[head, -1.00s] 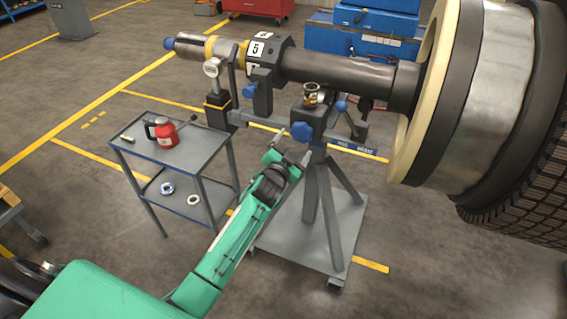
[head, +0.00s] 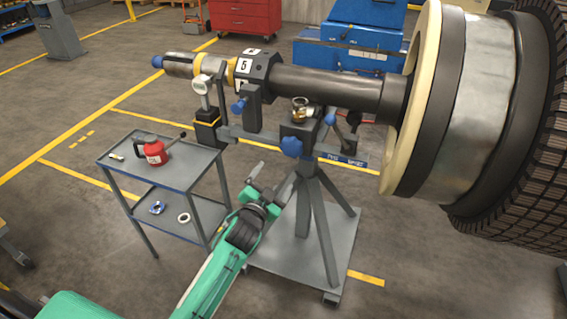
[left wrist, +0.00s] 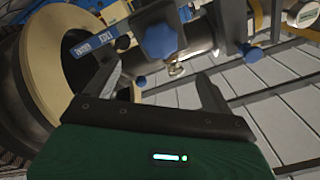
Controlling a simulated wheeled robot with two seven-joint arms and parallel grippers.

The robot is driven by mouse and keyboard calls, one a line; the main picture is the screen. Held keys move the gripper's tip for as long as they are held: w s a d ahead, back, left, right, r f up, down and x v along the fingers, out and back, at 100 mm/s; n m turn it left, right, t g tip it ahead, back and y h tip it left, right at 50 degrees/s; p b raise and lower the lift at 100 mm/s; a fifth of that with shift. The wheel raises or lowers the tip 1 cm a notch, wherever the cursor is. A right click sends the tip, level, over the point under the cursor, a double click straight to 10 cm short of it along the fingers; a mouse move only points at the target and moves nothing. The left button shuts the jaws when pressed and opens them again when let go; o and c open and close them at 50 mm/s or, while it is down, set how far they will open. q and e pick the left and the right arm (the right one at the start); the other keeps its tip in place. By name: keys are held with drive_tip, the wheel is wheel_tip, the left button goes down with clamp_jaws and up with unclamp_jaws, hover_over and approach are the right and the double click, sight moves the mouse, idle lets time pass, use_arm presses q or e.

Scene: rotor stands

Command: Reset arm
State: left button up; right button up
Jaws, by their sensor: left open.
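My left gripper (head: 273,180) is open and empty in the head view, in front of and a little below the head of the rotor stand (head: 300,132). Its two fingers point up and away, apart from the stand's blue star knob (head: 291,146). In the left wrist view the fingers are spread, with the blue knob (left wrist: 158,40) beyond the gap between them. A small brass-coloured cup or fitting (head: 300,110) sits on top of the stand head. The rotor shaft (head: 325,87) lies across the stand. My right gripper is not in view.
A grey two-shelf cart (head: 180,172) stands left of the stand, with a red oil can (head: 153,151) on top. The large rotor drum (head: 435,110) fills the right side. A red cabinet (head: 245,17) and blue equipment (head: 352,45) stand behind. Floor at lower left is mostly clear.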

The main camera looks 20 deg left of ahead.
use_arm(q)
drive_tip(key=s+f+n+g+p, duration=0.1)
drive_tip(key=s+f+g, duration=0.25)
drive_tip(key=f, duration=1.45)
drive_tip(key=s+f+n+g+p, duration=0.1)
drive_tip(key=s+f+g, duration=0.2)
drive_tip(key=s+f, duration=0.6)
drive_tip(key=s+f+g+p, duration=0.1)
drive_tip(key=s+f+g, duration=0.3)
drive_tip(key=f, duration=0.8)
drive_tip(key=s+a+f+n+g, duration=0.1)
drive_tip(key=s+f, duration=0.5)
drive_tip(key=s, duration=0.7)
drive_tip(key=s+a+f+n+g+p, duration=0.1)
drive_tip(key=s+f+g, duration=0.2)
drive_tip(key=s, duration=0.9)
drive_tip(key=s+a+f+g, duration=0.1)
drive_tip(key=s+f+g, duration=0.1)
drive_tip(key=s+f, duration=0.6)
drive_tip(key=s, duration=0.5)
drive_tip(key=shift+s+a+f+n+y, duration=0.15)
drive_tip(key=shift+s+f+n+y, duration=0.15)
drive_tip(key=shift+s+f+n, duration=0.1)
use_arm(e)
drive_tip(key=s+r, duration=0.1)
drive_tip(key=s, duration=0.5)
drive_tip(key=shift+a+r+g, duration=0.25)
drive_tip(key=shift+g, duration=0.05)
